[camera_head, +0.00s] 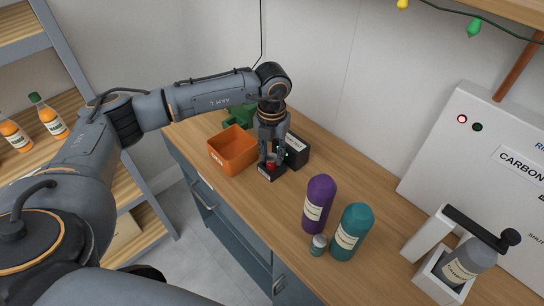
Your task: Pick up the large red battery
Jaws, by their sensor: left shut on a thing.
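My left gripper (270,158) points down over the wooden counter, between the orange bin and a black box. It is shut on a small red thing, the red battery (271,163), of which only a little shows between the fingers. The battery is at a low black holder (271,173) on the counter. I cannot tell whether it still sits in the holder or is just clear of it. My right gripper is not in view.
An orange bin (233,149) stands left of the gripper and a black box (297,150) right of it. Purple (318,204) and teal (351,232) bottles and a small jar (318,245) stand nearer. A carbonation machine (470,262) is at right. Shelves with orange bottles (48,117) are at left.

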